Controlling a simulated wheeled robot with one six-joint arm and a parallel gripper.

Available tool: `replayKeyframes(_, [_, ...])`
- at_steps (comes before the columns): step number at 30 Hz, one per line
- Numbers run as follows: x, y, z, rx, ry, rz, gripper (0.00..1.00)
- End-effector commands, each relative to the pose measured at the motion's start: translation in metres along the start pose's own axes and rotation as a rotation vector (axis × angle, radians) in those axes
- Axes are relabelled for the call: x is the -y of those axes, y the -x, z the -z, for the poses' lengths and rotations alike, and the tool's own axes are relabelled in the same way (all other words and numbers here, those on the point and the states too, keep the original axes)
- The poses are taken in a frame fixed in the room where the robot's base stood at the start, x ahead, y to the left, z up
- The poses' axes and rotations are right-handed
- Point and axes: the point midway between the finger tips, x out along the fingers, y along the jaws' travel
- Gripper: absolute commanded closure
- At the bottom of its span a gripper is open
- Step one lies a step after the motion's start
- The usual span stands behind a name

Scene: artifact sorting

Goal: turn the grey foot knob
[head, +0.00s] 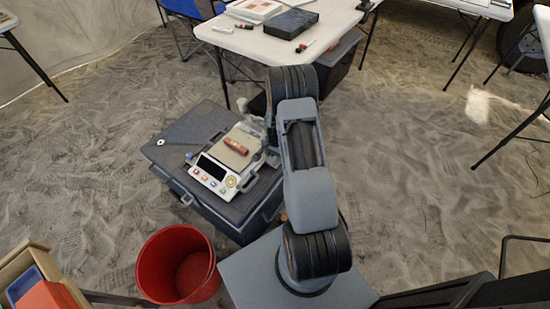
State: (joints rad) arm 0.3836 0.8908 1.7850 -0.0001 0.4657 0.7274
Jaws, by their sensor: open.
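A white scale (211,174) with a dark display and coloured buttons stands on a closed grey case (180,150). A reddish-brown artifact (236,146) lies on its tan weighing plate. A round yellowish dial or level sits at the scale's front right corner. A small grey part (248,183) at that corner may be the grey foot knob; it is too small to tell. My gripper (268,155) is at the right side of the scale, open, pointing down and partly hidden by my arm. I cannot tell whether it touches the scale or a knob.
A red bucket (178,262) stands in front of the case. A white table (270,45) with a dark box (290,23) and small tools stands behind. A wooden crate (35,280) is at lower left. Sandy floor is open to the right.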

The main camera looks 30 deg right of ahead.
Motion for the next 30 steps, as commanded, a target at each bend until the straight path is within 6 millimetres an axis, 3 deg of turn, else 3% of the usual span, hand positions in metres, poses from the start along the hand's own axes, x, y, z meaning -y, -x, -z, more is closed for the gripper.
replayKeyframes(6, [-0.0001, -0.0126, -0.0001, 0.000, 0.000, 0.000, 0.49])
replayKeyframes(16, [0.0000, -0.0136, 0.0000, 0.000, 0.000, 0.000, 0.50])
replayKeyframes(30, [0.0000, -0.0135, -0.0001, 0.000, 0.000, 0.000, 0.95])
